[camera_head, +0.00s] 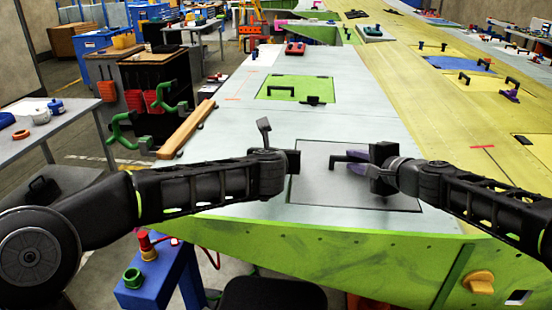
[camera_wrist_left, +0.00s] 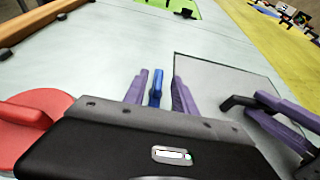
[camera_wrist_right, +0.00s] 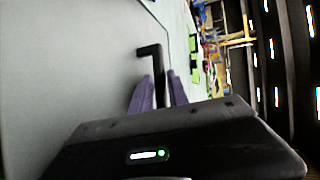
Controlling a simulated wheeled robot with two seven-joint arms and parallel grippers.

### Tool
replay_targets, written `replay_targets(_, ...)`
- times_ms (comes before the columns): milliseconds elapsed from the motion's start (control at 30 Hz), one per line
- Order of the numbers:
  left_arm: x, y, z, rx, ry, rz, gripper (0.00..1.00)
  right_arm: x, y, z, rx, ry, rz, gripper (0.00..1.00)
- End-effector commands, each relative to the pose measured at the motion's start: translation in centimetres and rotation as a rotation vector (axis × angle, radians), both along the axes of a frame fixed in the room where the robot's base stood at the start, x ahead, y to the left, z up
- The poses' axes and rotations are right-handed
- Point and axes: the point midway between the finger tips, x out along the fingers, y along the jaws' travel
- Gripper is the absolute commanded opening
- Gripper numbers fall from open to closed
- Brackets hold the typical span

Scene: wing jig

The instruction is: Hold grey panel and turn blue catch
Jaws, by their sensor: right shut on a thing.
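The grey panel (camera_head: 325,190) lies in the pale wing skin, with a black handle (camera_head: 340,158) on it. My right gripper (camera_head: 362,160) is shut on this handle, which also stands between its purple fingers in the right wrist view (camera_wrist_right: 148,55). The blue catch (camera_wrist_left: 156,88) stands at the panel's left edge in the left wrist view. My left gripper (camera_wrist_left: 160,92) is open, with one purple finger on each side of the catch and a visible gap on the right side. In the head view the catch and left fingertips are hidden.
A green panel (camera_head: 296,88) with a black handle lies farther up the wing. A wooden bar (camera_head: 186,129) lies along the wing's left edge. A blue stand (camera_head: 160,280) with red and green parts is at the front left. A red round shape (camera_wrist_left: 35,120) shows in the left wrist view.

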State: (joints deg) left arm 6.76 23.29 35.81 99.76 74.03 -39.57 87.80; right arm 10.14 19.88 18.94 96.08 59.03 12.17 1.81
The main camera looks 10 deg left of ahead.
Motion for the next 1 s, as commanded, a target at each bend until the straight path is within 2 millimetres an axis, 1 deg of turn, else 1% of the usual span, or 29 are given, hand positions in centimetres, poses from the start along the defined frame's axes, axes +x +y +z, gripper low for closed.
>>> replay_targets(33, -1.0, 0.0, 0.6, 0.002, -0.003, 0.000, 0.33, 0.0, -0.1, -0.2, -0.005, 0.002, -0.001, 0.00)
replay_targets(200, -4.4, 0.0, 1.9, 0.001, -0.003, 0.001, 0.33, 0.0, -0.1, -0.2, -0.004, 0.001, 0.000, 0.00)
replay_targets(300, -6.0, 0.0, 2.5, 0.000, -0.001, 0.001, 0.33, 0.0, -0.1, -0.2, -0.004, 0.001, 0.000, 0.00)
replay_targets(400, -7.2, -0.1, 2.9, 0.000, 0.000, 0.000, 0.33, 0.0, -0.1, -0.2, -0.004, 0.001, 0.000, 0.00)
replay_targets(533, -7.8, -0.1, 3.1, 0.000, 0.001, 0.000, 0.33, 0.0, -0.1, -0.2, -0.004, 0.001, 0.000, 0.00)
replay_targets(767, -7.9, -0.1, 3.1, 0.000, 0.002, 0.000, 0.33, 0.0, 0.0, -0.2, -0.004, 0.001, 0.001, 0.00)
replay_targets(800, -7.9, -0.1, 3.1, 0.000, 0.002, 0.000, 0.33, 0.0, 0.0, -0.2, -0.004, 0.001, 0.001, 0.22)
replay_targets(1000, -7.8, -0.1, 3.1, 0.000, 0.002, 0.000, 0.33, 0.0, 0.0, -0.1, -0.002, 0.000, 0.001, 0.39)
